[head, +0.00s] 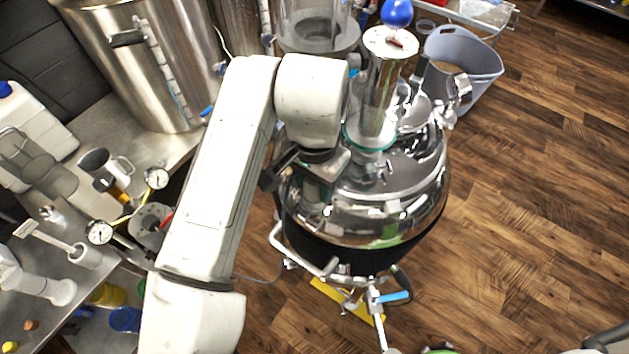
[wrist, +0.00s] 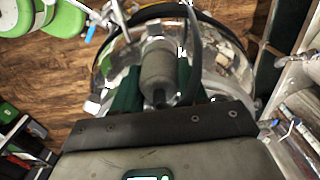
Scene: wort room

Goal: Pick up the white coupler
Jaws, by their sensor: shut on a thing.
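My gripper (wrist: 156,84) has its two green fingers shut on a pale grey-white cylindrical piece, the white coupler (wrist: 157,66), in the wrist view. The coupler lies between the fingers, with a narrower dark end toward the palm. Behind it in that view is the shiny steel vessel (wrist: 128,56). In the head view my gripper (head: 310,184) is at the left side of the same round steel vessel (head: 365,200), under the end of my arm. My arm and wrist hide most of the fingers there, and the coupler is not clear in that view.
A steel bench (head: 105,140) on the left holds a large steel pot (head: 150,60), gauges (head: 157,178) and white fittings. A grey bucket (head: 470,50) stands behind. The wooden floor to the right is clear.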

